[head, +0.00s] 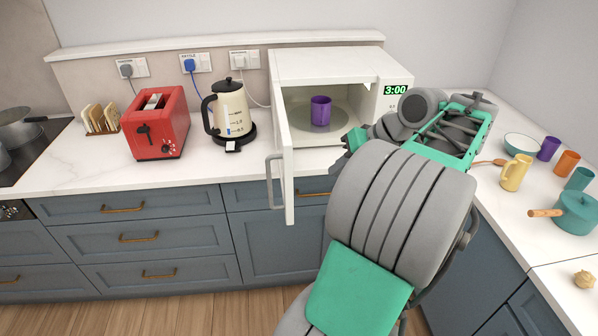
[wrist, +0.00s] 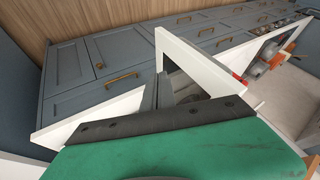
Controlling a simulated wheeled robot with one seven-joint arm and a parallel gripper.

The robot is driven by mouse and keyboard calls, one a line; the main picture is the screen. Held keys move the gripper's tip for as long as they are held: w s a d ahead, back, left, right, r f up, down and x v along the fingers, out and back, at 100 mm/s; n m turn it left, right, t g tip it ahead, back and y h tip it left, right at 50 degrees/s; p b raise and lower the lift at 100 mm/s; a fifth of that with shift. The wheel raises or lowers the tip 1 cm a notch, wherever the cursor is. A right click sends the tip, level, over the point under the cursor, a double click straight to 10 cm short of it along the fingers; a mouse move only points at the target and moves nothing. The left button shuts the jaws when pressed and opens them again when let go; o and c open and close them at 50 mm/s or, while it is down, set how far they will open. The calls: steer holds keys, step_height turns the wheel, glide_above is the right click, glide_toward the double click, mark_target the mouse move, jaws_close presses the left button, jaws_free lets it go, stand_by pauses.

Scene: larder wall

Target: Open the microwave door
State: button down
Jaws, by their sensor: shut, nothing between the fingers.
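The white microwave (head: 330,58) stands on the counter with its door (head: 285,150) swung wide open, hinged on the left and jutting out past the counter edge. The door handle (head: 272,182) is on the door's outer side, facing left. A purple cup (head: 320,110) stands on the turntable inside. My gripper (head: 352,140) is in front of the right side of the opening, apart from the handle, mostly hidden by my arm. In the wrist view, my gripper's grey fingers (wrist: 163,92) are shut and empty, with the door (wrist: 195,62) beyond them.
A cream kettle (head: 230,108) and a red toaster (head: 156,124) stand left of the microwave. On the right counter are a yellow mug (head: 515,172), a teal pot (head: 577,212) and several cups. Blue drawers (head: 140,237) lie below the open door.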

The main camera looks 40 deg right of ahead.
steer(key=w+a+f, duration=0.4)
steer(key=w+f, duration=0.2)
steer(key=w, duration=0.1)
steer(key=shift+a+f+b, duration=0.35)
steer(key=shift+a+b, duration=0.05)
